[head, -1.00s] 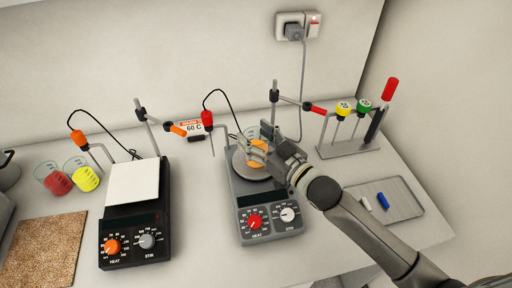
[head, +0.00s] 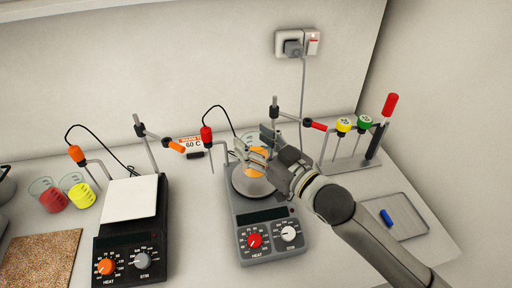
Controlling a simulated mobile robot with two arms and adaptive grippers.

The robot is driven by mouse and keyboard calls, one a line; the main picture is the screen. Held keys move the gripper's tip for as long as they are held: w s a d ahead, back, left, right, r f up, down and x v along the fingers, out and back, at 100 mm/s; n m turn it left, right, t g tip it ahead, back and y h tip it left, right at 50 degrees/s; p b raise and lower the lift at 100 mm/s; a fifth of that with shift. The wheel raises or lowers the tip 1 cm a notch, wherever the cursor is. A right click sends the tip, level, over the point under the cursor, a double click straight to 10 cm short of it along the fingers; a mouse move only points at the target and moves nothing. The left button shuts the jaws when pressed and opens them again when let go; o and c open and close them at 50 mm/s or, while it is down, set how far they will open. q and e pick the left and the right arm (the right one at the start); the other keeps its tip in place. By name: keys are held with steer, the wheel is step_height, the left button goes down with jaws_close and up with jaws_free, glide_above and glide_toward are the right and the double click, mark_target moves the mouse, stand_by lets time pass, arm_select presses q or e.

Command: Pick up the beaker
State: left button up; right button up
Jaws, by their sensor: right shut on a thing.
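The beaker (head: 257,160) holds orange liquid and shows in the head view at the right-hand hotplate's round plate (head: 246,187). My right gripper (head: 255,146) is shut on the beaker, with its fingers on either side of it. The beaker looks upright and seems slightly above the plate, though the gap is hard to see. The gripper hides part of it. My left gripper is not in view.
A stand with a red probe (head: 207,138) is close left of the beaker; another clamp arm (head: 275,113) stands behind. The left hotplate (head: 130,240) bears a white top. Red (head: 52,198) and yellow (head: 82,195) beakers stand far left. A tray (head: 405,220) lies right.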

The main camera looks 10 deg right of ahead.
steer(key=s+a+r+p, duration=0.3)
steer(key=s+r+p, duration=0.2)
steer(key=s, duration=0.6)
steer(key=shift+a+r, duration=0.15)
steer(key=shift+r, duration=1)
steer(key=shift+s, duration=0.1)
steer(key=shift+f, duration=0.1)
